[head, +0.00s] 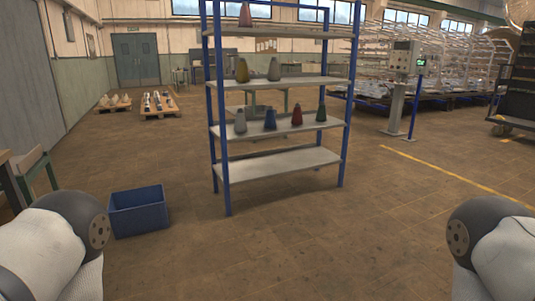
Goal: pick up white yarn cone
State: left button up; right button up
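Several yarn cones stand upright on a blue-framed shelf rack (280,161) in the middle of the head view. A pale greyish-white cone (240,122) stands at the left end of the lower cone shelf. Beside it stand a blue cone (270,120), a red cone (297,115) and a dark green cone (321,113). The shelf above holds a yellow-olive cone (242,70) and a grey cone (274,70). A reddish cone (245,15) is on the top visible shelf. Parts of both my arms show at the lower corners; neither gripper is in view.
A blue bin (138,211) is on the floor left of the rack. The rack's bottom shelf is empty. A control post (397,90) stands at the right. Pallets (160,105) lie at the back left. The floor before the rack is clear.

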aim_at(240, 123)
jog(key=i, duration=2.35)
